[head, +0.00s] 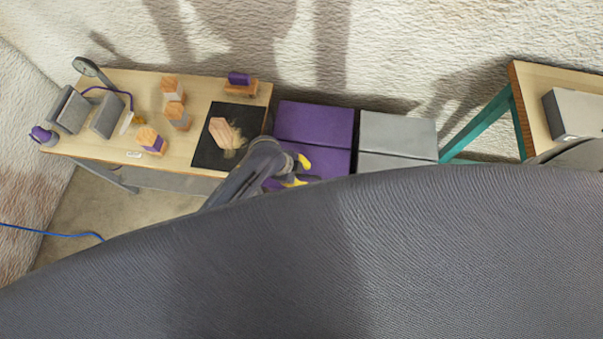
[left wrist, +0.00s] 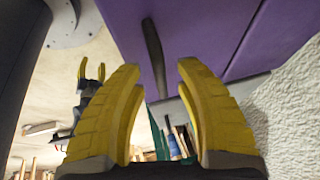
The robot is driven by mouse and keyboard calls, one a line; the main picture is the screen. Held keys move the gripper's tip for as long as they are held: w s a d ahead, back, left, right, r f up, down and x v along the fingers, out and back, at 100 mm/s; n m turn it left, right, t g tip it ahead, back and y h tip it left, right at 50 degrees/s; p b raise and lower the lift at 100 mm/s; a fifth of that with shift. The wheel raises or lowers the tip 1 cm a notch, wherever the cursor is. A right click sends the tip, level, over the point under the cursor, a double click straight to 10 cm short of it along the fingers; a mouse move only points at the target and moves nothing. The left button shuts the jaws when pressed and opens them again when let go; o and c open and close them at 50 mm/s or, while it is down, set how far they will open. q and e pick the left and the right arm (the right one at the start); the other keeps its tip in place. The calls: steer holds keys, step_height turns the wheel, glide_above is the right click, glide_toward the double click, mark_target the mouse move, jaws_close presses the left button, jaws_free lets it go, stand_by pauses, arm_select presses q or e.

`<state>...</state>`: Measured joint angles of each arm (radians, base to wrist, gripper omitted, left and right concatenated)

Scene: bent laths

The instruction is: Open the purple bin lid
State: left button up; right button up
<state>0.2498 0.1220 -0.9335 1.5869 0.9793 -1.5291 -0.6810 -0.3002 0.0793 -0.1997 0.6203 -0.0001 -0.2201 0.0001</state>
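The purple bin (head: 328,162) stands just right of the wooden table in the head view. Its flat purple lid (head: 313,124) looks shut. In the left wrist view its purple surface (left wrist: 210,35) fills the top, with a dark bar-like handle (left wrist: 154,52) on it. My left gripper (head: 299,172) is at the near side of the bin. Its yellow fingers (left wrist: 159,66) are apart and empty; the handle appears beyond and between their tips, and I cannot tell if they touch it. My right gripper (left wrist: 91,72) shows small in the left wrist view, fingers apart; it is hidden in the head view.
A grey bin (head: 398,128) stands close against the purple bin's right side. The wooden table (head: 88,143) on the left holds several wooden blocks, a black mat (head: 205,153) and a lamp. A teal-legged table (head: 529,95) stands at the right. The head view's lower half is blocked.

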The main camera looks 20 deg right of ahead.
arm_select(q)
jaws_close()
stand_by(0.4)
steer(key=shift+w+r, duration=0.1)
steer(key=shift+r, duration=0.25)
